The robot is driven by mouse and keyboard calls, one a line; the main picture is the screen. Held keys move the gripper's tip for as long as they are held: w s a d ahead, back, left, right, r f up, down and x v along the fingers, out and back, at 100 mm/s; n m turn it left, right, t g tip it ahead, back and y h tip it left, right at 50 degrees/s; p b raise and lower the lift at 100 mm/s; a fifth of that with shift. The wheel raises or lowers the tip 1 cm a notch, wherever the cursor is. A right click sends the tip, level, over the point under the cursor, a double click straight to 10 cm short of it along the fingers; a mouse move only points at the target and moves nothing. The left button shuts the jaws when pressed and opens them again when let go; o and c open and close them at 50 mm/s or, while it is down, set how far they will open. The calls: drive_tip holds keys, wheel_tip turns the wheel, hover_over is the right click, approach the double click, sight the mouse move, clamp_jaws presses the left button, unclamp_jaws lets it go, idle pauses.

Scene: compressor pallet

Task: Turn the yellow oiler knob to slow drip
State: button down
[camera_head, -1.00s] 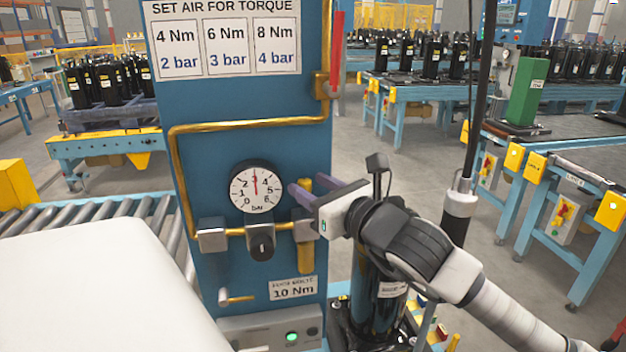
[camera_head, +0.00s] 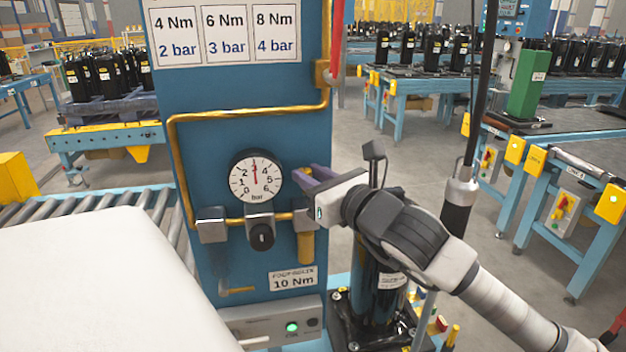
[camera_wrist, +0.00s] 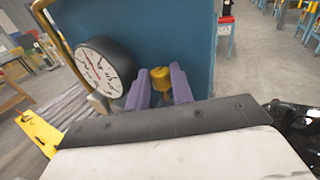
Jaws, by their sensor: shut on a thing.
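The yellow oiler knob (camera_wrist: 160,77) sits between the two purple fingers of my gripper (camera_wrist: 159,82) in the wrist view, beside the round gauge. My gripper (camera_head: 307,177) is shut on it at the right edge of the blue panel. In the head view the fingers hide the knob. The oiler's yellow lower body (camera_head: 306,248) hangs below the brass pipe. The knob's exact setting cannot be read.
The pressure gauge (camera_head: 256,175), needle near 3 bar, is close left of the fingers. A black regulator knob (camera_head: 261,236) is below it. A brass pipe (camera_head: 240,114) runs above. A black compressor (camera_head: 378,290) stands below my wrist.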

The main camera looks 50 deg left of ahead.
drive_tip(key=m+t+h+b, duration=0.1)
drive_tip(key=m+t+b, duration=0.2)
drive_tip(key=b, duration=0.4)
drive_tip(key=s+m+t+h+b, duration=0.1)
drive_tip(key=m+t+h+b, duration=0.1)
drive_tip(key=t+b, duration=0.3)
drive_tip(key=m+t+h+b, duration=0.2)
drive_tip(key=m+t+b, duration=0.1)
drive_tip(key=b, duration=0.6)
drive_tip(key=shift+s+a+f+m+t, duration=0.1)
drive_tip(key=shift+s+a+m+t, duration=0.25)
drive_tip(key=shift+t, duration=0.15)
drive_tip(key=c, duration=1.2)
unclamp_jaws()
drive_tip(key=shift+w+d, duration=0.1)
drive_tip(key=shift+d, duration=0.05)
